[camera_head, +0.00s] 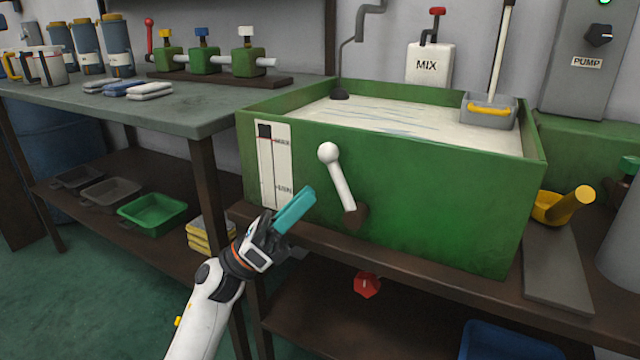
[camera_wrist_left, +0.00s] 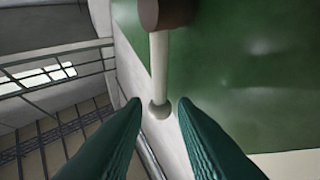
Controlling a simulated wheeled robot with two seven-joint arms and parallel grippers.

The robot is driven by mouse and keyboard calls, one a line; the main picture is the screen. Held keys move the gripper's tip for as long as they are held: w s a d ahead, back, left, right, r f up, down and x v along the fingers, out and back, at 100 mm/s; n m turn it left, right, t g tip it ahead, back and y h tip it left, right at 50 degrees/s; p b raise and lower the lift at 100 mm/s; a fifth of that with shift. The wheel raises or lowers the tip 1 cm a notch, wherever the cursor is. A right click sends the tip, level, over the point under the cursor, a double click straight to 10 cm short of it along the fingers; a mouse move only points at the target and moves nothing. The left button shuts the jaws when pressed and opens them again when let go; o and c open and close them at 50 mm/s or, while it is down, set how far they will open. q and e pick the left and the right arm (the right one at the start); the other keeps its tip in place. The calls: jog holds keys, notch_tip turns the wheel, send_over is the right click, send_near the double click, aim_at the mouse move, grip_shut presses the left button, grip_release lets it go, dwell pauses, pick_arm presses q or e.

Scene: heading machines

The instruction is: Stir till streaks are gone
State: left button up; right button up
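A green tank (camera_head: 400,190) holds white liquid (camera_head: 420,118) with faint blue-grey streaks. My left gripper (camera_head: 308,194) is below and left of the knob in the head view. My right gripper is out of view.
A white gauge strip (camera_head: 274,165) is on the tank front, left of the crank. The bench edge (camera_head: 400,265) runs below the tank.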

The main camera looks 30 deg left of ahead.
pick_arm(q)
jog(key=v, duration=0.6)
jog(key=shift+r, duration=0.1)
dwell(1.0)
